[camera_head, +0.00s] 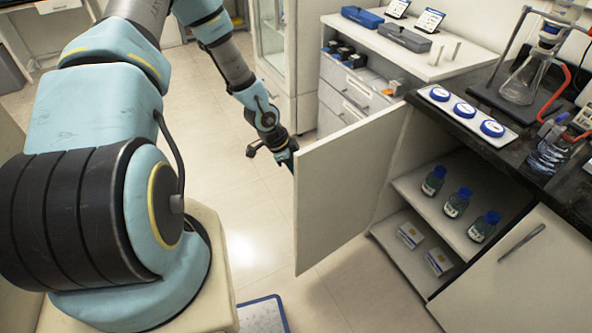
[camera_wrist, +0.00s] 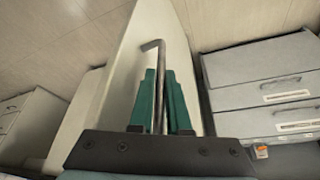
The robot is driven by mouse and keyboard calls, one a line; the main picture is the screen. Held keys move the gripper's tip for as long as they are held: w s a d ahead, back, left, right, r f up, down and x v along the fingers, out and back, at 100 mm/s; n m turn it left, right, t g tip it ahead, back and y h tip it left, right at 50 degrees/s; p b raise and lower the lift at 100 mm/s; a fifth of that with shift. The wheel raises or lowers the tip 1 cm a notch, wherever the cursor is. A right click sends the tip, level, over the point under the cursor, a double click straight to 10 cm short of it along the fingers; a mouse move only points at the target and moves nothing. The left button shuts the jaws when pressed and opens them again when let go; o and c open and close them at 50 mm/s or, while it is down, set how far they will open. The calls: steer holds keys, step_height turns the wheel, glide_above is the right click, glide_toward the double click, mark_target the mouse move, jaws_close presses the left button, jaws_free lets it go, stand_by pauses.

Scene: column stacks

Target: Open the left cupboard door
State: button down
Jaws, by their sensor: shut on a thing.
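The left cupboard door (camera_head: 345,190) stands swung wide open, out into the room. It also shows in the wrist view (camera_wrist: 172,45), running up and away. My gripper (camera_head: 290,158) is at the door's outer face, near its free edge, and is partly hidden behind the door in the head view. In the wrist view, the green fingers of my gripper (camera_wrist: 160,100) are closed around the thin metal door handle (camera_wrist: 159,65). The open cupboard (camera_head: 455,205) shows two shelf levels, with blue-capped bottles (camera_head: 457,202) above and small boxes (camera_head: 410,235) below.
The right cupboard door (camera_head: 525,270) is shut. A dark counter (camera_head: 545,165) above holds a white tray with blue-lidded dishes (camera_head: 466,110) and a glass flask (camera_head: 525,78). A drawer unit (camera_head: 345,100) stands behind the door.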

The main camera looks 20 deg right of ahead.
steer(key=shift+w, duration=0.25)
steer(key=c, duration=0.9)
jaws_free()
steer(key=v, duration=1)
steer(key=shift+a+r+b, duration=0.15)
steer(key=shift+r+b, duration=0.2)
steer(key=shift+b, duration=0.05)
